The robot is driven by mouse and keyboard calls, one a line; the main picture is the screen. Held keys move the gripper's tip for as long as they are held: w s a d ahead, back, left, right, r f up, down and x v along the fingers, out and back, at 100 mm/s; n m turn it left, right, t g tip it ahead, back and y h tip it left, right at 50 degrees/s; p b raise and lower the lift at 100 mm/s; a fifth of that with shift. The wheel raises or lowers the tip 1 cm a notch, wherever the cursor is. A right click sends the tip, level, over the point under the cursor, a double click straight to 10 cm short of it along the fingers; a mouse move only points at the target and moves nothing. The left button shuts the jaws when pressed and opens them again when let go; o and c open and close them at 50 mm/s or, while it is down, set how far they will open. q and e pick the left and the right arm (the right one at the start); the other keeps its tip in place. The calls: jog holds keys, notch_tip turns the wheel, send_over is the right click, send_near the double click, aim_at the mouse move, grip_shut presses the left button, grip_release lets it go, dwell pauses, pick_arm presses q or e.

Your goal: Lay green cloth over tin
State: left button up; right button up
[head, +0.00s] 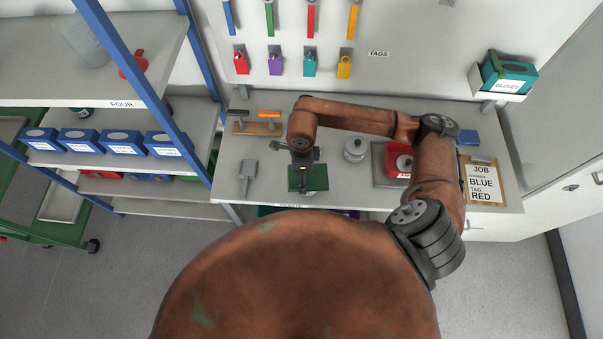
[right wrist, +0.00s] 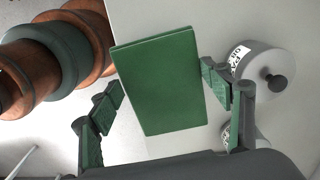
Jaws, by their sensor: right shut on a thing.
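The green cloth (head: 320,178) is a flat, stiff-looking rectangle at the front of the bench, below my right gripper (head: 303,163). The tin (head: 355,150), round and grey, stands on the bench to the right of the cloth. In the right wrist view the tin (right wrist: 255,70) shows a dark knob and a white label, beside the right finger. My left gripper is not in view.
A clipboard (head: 482,183) lies at the bench's right end. A grey scoop-like tool (head: 248,170) lies left of the cloth. A blue-framed shelf stands at the left.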

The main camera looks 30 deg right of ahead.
jog(key=shift+f, duration=0.2)
jog(key=o, duration=1.1)
jog(key=shift+o, duration=1.3)
jog(key=shift+r, duration=0.1)
notch_tip(320, 180, up, 9)
jog(key=p, duration=0.3)
jog(key=shift+a, duration=0.1)
